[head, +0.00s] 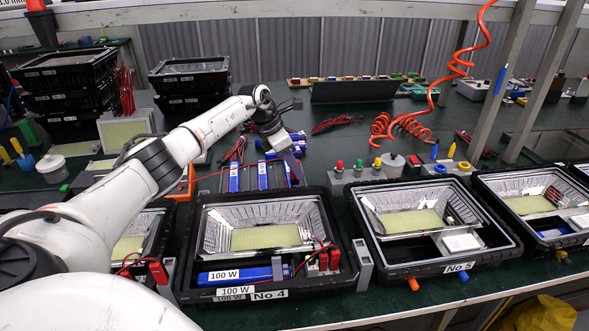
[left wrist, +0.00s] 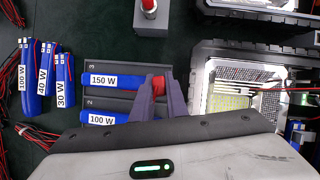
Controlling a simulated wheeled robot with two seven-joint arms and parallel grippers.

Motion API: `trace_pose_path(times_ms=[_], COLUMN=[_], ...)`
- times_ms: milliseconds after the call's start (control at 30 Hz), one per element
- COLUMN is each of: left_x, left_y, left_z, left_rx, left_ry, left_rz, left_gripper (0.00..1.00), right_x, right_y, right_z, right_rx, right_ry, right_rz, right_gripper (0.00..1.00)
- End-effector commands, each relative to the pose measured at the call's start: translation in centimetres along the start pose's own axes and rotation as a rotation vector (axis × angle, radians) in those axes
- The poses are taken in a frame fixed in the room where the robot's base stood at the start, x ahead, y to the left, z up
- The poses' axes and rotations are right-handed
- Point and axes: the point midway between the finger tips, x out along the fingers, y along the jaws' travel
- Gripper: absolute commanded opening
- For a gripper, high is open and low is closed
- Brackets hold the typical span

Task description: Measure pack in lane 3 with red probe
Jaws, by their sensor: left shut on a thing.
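My left gripper (head: 294,170) is low over the near end of the lane tray, behind housing No 4. In the left wrist view its fingers (left wrist: 160,98) are shut on a small red object (left wrist: 159,85). Whether this is a probe or a pack's connector I cannot tell. The blue 150 W pack (left wrist: 110,80) lies in lane 3, its right end beside the fingers; contact is unclear. A blue 100 W pack (left wrist: 105,118) lies in lane 2, partly hidden by my gripper body. A red-topped piece (head: 339,166) stands on a grey block. My right gripper is not in view.
Housing No 4 (head: 345,262) stands in front of the tray, with housing No 5 (head: 372,245) to its right. Green-topped (head: 358,164) and yellow-topped (head: 377,162) pieces stand right of the red-topped one. Loose packs (left wrist: 62,82) with wires lie beyond the tray.

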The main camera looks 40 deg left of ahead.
Motion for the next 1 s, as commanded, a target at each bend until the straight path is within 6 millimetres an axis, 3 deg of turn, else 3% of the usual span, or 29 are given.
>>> trace_pose_path(times_ms=[533,1000], left_x=[-4.4,-4.6], left_y=[0.0,0.0], left_z=[2.0,2.1], left_rx=[0.001,0.000], left_ry=[0.000,-0.001], left_rz=[0.001,0.000], left_gripper=[0.00,0.00], right_x=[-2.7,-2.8], right_y=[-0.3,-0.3], right_z=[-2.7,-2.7], right_rx=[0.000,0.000], right_ry=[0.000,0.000], right_rz=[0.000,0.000], right_gripper=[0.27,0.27])
